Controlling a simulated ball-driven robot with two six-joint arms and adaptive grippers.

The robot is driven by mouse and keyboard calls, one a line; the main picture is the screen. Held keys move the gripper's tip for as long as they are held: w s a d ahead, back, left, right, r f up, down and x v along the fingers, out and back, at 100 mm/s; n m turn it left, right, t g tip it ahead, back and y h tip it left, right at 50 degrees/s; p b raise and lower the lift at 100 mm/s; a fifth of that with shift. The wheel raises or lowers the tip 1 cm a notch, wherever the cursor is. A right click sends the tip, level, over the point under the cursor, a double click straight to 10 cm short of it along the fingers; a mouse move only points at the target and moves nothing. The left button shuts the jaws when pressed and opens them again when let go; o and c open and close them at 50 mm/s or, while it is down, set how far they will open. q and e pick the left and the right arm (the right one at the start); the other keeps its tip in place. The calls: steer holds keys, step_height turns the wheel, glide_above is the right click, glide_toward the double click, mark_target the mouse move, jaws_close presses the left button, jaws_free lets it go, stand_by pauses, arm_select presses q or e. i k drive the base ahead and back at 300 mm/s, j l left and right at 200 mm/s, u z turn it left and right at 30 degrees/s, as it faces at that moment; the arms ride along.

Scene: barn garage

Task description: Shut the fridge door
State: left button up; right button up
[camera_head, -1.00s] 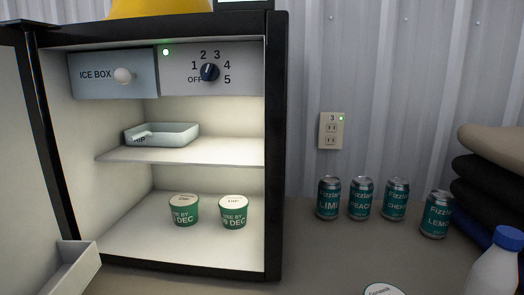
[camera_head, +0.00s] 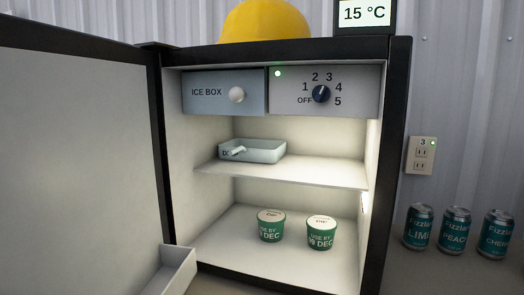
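The small black fridge (camera_head: 395,150) stands with its front towards me and its inside lit. Its door (camera_head: 80,165) is wide open, hinged on the left side and filling the left of the view. A white door bin (camera_head: 180,272) sticks out at the door's lower inner side. Inside, a pale tray (camera_head: 265,151) sits on the middle shelf, and two green tubs (camera_head: 271,228) (camera_head: 321,235) stand on the fridge floor. The ice box panel (camera_head: 215,92) is at the top left inside. Neither of my grippers is in view.
A yellow dome-shaped object (camera_head: 263,20) and a display reading 15 °C (camera_head: 364,13) are on top of the fridge. Several Fizzla cans (camera_head: 453,229) stand to the right, below a wall socket (camera_head: 421,155).

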mark_target(83, 211)
steer(key=k+j+u, duration=0.15)
steer(key=k+j, duration=0.7)
steer(key=k, duration=0.2)
